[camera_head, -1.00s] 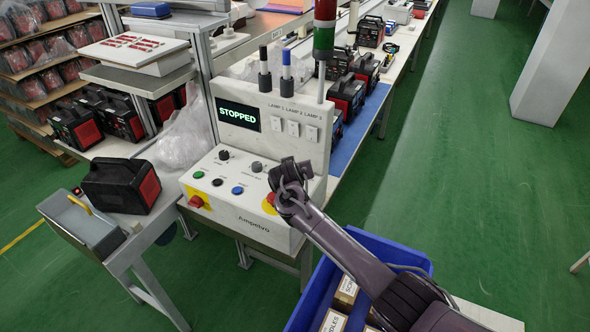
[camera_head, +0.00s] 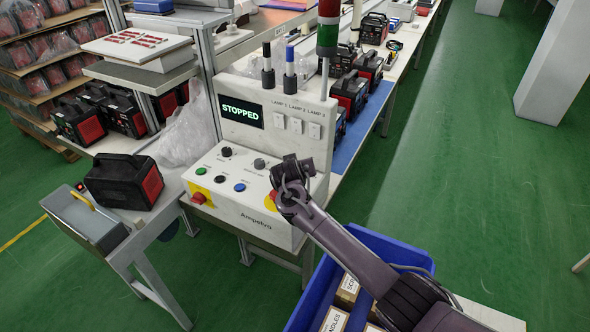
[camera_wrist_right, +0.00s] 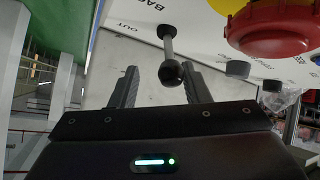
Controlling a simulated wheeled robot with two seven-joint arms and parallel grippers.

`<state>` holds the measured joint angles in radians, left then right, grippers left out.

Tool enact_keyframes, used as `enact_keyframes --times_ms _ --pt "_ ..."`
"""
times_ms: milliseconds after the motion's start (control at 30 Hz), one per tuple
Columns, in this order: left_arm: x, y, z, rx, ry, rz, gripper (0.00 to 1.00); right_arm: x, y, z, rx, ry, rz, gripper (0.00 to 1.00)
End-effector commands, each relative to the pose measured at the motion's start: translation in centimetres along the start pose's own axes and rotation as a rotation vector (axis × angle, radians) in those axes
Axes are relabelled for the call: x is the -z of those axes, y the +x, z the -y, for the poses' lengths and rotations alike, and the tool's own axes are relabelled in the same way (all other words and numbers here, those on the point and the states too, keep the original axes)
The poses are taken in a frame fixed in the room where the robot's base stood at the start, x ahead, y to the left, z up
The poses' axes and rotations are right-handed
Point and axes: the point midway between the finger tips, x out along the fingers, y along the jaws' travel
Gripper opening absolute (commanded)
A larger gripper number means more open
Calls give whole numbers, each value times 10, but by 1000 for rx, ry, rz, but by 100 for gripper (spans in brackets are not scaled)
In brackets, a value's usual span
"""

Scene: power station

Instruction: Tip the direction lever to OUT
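The direction lever (camera_wrist_right: 168,42) shows in the right wrist view as a metal rod with a black ball knob (camera_wrist_right: 172,72). The rod comes from a white panel face marked OUT near its left edge, with a partly cut-off "BAC" label beside it. My right gripper (camera_wrist_right: 158,74) is open, with the knob between its spread fingers, closer to the right one; I cannot tell whether they touch. In the head view my right gripper (camera_head: 288,178) is at the right side of the control box (camera_head: 232,215) and hides the lever. My left gripper is not in view.
The box's display (camera_head: 241,111) reads STOPPED. A red button on yellow (camera_wrist_right: 275,25) is close to the lever. Other coloured buttons and knobs are on the box. A blue bin (camera_head: 400,250) with cartons lies under my right arm. A black-red device (camera_head: 124,181) stands left.

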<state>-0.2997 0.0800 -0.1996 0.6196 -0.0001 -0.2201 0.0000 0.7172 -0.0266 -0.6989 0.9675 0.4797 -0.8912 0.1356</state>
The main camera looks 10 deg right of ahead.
Motion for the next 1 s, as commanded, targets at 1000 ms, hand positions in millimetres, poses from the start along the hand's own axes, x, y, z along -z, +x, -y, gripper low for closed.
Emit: enact_keyframes --times_ms 1000 --pt "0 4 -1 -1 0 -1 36 0 -71 1 2 0 0 42"
